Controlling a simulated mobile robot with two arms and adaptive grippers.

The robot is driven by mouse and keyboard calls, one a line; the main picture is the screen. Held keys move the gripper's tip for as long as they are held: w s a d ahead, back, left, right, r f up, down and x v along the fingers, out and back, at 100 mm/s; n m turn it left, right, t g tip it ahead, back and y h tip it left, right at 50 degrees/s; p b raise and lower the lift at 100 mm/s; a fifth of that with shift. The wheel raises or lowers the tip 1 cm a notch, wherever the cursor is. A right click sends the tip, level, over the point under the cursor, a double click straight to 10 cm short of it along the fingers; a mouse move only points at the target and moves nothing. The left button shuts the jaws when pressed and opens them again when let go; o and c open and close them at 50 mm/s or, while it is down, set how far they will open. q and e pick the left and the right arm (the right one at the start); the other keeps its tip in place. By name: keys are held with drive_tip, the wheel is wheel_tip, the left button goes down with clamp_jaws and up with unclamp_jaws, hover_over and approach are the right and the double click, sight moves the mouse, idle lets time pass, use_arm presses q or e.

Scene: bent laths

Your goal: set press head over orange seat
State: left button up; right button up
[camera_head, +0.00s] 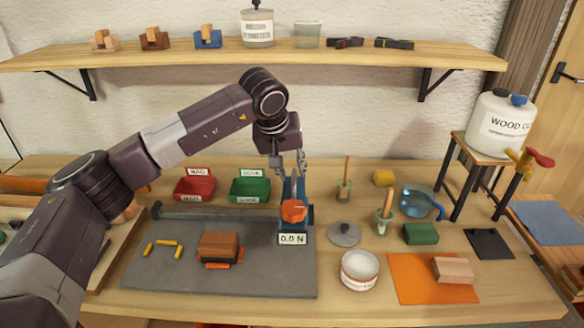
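A blue press (303,186) with an orange round part (293,211) and a "0.0 N" display (292,239) stands at the right edge of the grey mat (150,270). My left gripper (289,172) points down at the top of the press's blue post, behind the orange part. Its two fingers look apart, but whether they touch the post is unclear. A brown wooden block (219,245) lies on the mat left of the press. Orange pieces (220,265) show under it, mostly hidden; I cannot tell if they are the seat. My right gripper is out of view.
Red (194,188) and green (249,190) bins stand behind the mat. Yellow pieces (165,243) lie on its left. At right are a round tin (360,270), a grey lid (343,234), brush pots (383,222), and an orange sheet (410,285) with a wooden block (454,270).

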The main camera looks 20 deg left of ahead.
use_arm(q)
drive_tip(key=shift+f, duration=0.25)
drive_tip(key=shift+w, duration=0.1)
clamp_jaws()
drive_tip(key=shift+a, duration=0.2)
drive_tip(key=s+a+b, duration=0.1)
drive_tip(key=s+a, duration=0.1)
drive_tip(key=a, duration=0.7)
drive_tip(key=s+a+b, duration=0.1)
drive_tip(key=s+a, duration=0.2)
drive_tip(key=a, duration=0.6)
drive_tip(key=shift+s+d+r, duration=0.1)
unclamp_jaws()
